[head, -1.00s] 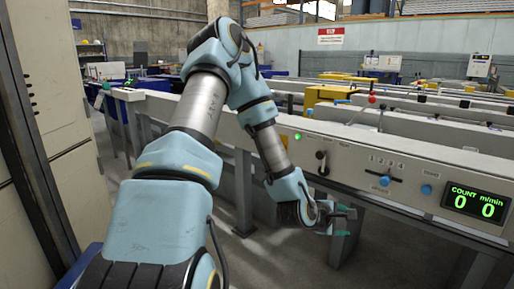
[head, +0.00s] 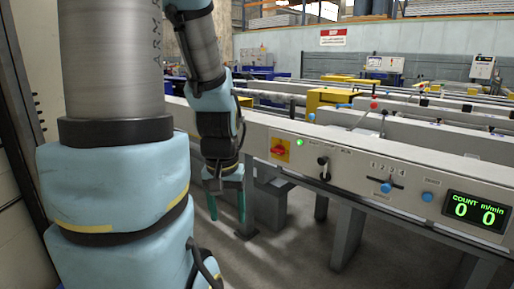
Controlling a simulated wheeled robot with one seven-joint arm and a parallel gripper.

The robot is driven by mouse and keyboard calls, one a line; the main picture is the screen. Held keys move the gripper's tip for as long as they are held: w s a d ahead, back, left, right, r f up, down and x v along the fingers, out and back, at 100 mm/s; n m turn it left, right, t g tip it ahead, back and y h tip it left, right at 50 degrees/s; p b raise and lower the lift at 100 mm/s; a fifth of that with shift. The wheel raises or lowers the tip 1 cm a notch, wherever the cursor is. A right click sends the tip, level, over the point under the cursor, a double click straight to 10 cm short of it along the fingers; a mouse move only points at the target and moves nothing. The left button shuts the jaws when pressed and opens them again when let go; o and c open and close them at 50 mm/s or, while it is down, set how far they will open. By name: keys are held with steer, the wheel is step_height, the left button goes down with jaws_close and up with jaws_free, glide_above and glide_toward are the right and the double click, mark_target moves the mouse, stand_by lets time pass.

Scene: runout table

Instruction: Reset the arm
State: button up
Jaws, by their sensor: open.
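My gripper (head: 227,207) hangs at the end of my arm, left of the middle of the head view. Its two green-tipped fingers point down and are apart, with nothing between them. It is in front of the side of the runout table (head: 345,180), near the red and yellow switch (head: 280,149). I cannot tell the exact gap to the table. My upper arm fills the left of the view and hides what lies behind it.
A cabinet (head: 18,215) stands close at the left. Grey floor (head: 300,255) shows below the table.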

step_height(320, 180, up, 18)
steer(key=p, duration=1.6)
steer(key=shift+r+p, duration=0.15)
steer(key=shift+p, duration=0.25)
